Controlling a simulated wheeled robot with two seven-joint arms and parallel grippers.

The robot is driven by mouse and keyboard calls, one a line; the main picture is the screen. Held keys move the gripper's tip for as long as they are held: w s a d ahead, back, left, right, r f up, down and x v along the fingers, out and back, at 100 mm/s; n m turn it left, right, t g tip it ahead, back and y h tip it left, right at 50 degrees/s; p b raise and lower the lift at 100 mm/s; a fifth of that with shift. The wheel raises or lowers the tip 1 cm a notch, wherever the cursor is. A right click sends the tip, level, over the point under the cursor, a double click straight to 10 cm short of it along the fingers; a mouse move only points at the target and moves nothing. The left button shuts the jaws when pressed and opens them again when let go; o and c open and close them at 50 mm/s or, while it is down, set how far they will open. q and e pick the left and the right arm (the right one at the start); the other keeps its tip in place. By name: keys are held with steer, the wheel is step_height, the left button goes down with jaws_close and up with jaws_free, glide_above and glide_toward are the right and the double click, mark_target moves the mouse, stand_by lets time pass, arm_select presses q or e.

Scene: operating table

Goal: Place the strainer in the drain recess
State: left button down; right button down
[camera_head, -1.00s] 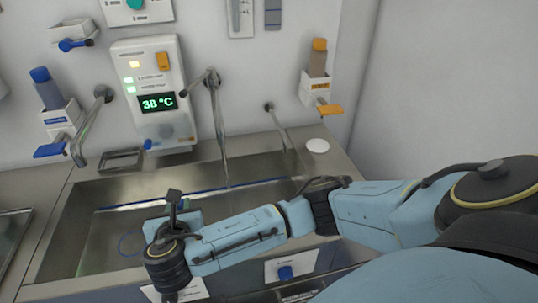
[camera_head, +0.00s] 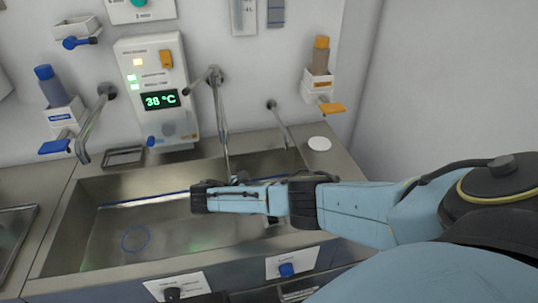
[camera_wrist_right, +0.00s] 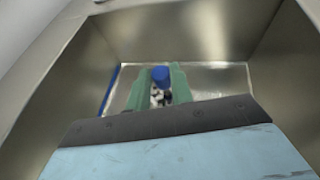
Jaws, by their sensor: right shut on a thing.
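The strainer (camera_wrist_right: 160,76), showing a blue knob and a speckled lower part, sits between the green fingers of my right gripper (camera_wrist_right: 158,90) in the right wrist view. The gripper is shut on it, over the sink. In the head view my right arm reaches in from the right over the sink, and its own links hide the fingers and the strainer. A blue ring (camera_head: 135,239) on the left part of the sink floor appears to mark the drain recess. It is uncovered, left of my arm's end. My left gripper is not in view.
The steel sink (camera_head: 65,225) has raised walls around the arm. A tall tap (camera_head: 222,115) comes down behind my wrist, close to it in the picture. Another tap (camera_head: 90,130) stands at the left and a third (camera_head: 283,125) at the right. The sink's left half is free.

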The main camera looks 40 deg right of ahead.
step_height(320, 180, down, 4)
steer(key=b, duration=0.3)
step_height(320, 180, down, 5)
steer(key=b, duration=0.3)
steer(key=shift+r, duration=0.15)
steer(key=c, duration=1.2)
jaws_free()
steer(key=shift+c, duration=0.2)
